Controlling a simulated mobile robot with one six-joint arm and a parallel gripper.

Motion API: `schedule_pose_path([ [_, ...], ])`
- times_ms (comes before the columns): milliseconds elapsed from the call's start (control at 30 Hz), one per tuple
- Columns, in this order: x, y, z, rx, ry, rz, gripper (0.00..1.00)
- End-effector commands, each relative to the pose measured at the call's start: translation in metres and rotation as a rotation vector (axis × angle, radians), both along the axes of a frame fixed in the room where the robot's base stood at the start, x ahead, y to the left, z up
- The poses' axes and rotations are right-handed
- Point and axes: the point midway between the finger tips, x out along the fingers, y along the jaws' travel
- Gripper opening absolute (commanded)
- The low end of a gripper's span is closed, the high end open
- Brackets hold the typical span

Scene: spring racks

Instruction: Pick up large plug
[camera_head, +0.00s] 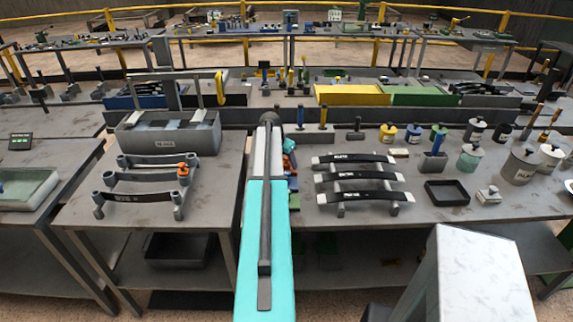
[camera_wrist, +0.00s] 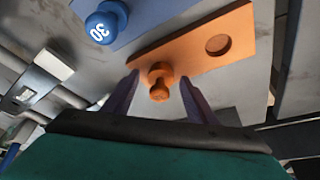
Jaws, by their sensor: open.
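In the wrist view an orange plug (camera_wrist: 160,93) with a knob-shaped head stands at the near edge of an orange plate (camera_wrist: 225,28). The plate has a round, empty hole near its right end. My gripper (camera_wrist: 159,77) is open. Its two dark fingers lie on either side of the orange plug, with a gap on both sides. A blue plug (camera_wrist: 100,28) marked 30 stands on a blue plate (camera_wrist: 140,18) at upper left. I cannot tell which plug is called large. In the head view my arm mostly hides this spot.
In the wrist view pale rack parts (camera_wrist: 45,75) lie at the left. In the head view a rack with black strips (camera_head: 355,178) stands right of my arm, and another rack (camera_head: 140,180) stands left. A black tray (camera_head: 447,193) and several jars are farther right.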

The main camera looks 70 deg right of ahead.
Motion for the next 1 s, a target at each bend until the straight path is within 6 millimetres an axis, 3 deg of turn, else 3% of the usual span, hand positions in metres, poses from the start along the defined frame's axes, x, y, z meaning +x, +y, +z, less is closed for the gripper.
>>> schedule_pose_path([
  [367, 0.0006, 0.0002, 0.0004, 0.000, 0.000, 0.001, 0.52],
  [600, 0.0010, 0.0004, 0.0005, 0.000, -0.001, 0.001, 0.15],
  [1000, 0.0016, 0.0003, 0.0015, -0.001, -0.001, 0.002, 0.15],
])
